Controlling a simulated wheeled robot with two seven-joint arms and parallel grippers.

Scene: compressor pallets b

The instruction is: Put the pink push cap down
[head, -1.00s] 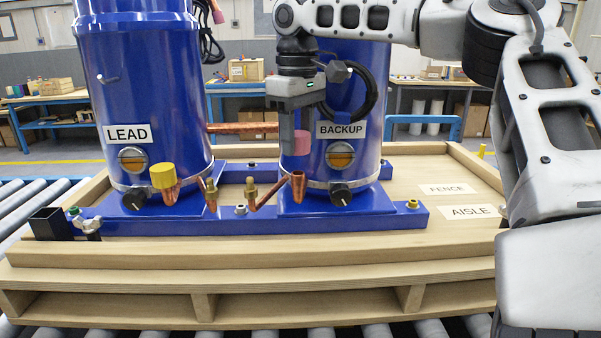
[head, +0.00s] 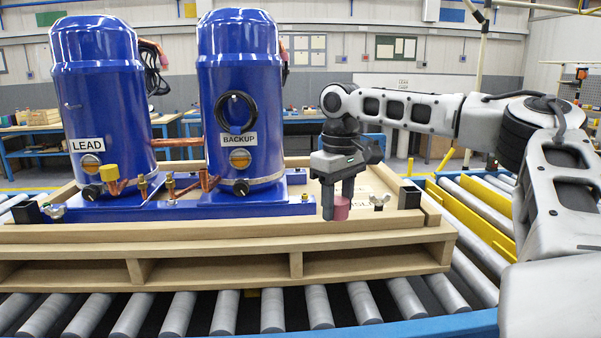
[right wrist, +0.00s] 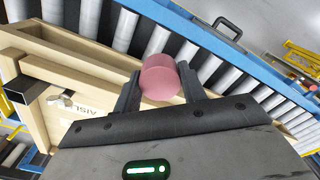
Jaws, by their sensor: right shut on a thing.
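The pink push cap (head: 341,208) is between the fingers of my right gripper (head: 335,203), which is shut on it. In the head view they are over the front right part of the pallet, right of the BACKUP compressor. In the right wrist view the pink cap (right wrist: 160,78) shows between the two fingers (right wrist: 160,90), with the pallet's wooden edge and rollers beyond it. I cannot tell whether the cap touches the wood. My left gripper is not in view.
The blue LEAD compressor (head: 100,95) and BACKUP compressor (head: 240,90) stand on the wooden pallet (head: 215,233). A wing-nut clamp (head: 379,201) and a black square post (head: 409,197) are just right of the gripper. Rollers (head: 365,300) run in front.

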